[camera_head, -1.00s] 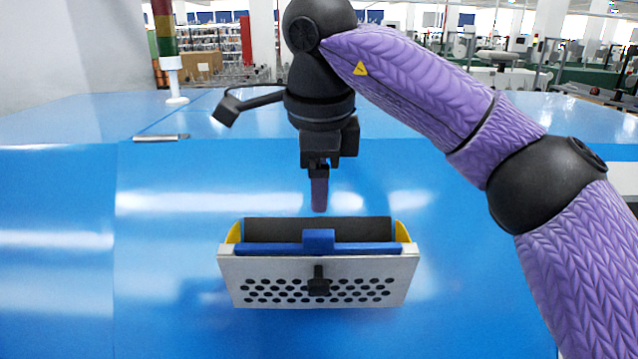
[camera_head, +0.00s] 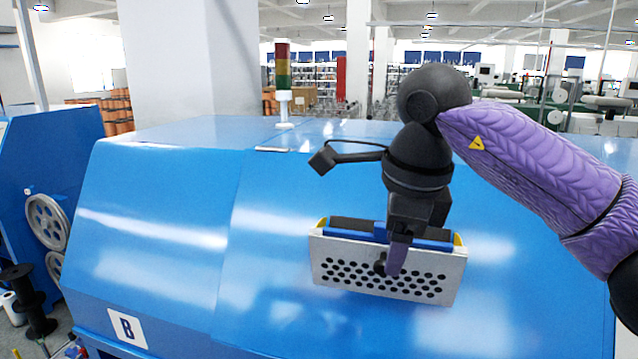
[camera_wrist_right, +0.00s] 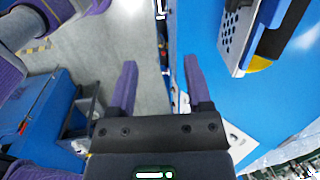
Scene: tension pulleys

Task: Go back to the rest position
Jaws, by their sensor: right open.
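My right gripper (camera_head: 397,258) hangs from the purple arm in front of the perforated box in the head view, with its fingers overlapping the box in the picture. In the right wrist view my right gripper (camera_wrist_right: 157,85) shows two purple fingers spread apart with nothing between them. Beyond the fingers are grey floor and the blue machine's edge. My left gripper is not in view in the head view.
The white perforated box (camera_head: 330,272) with blue and yellow parts sits on the blue machine (camera_head: 175,235); it also shows in the right wrist view (camera_wrist_right: 232,40). A signal tower (camera_head: 283,75) stands behind. Another blue machine with pulley wheels (camera_head: 47,222) is at left.

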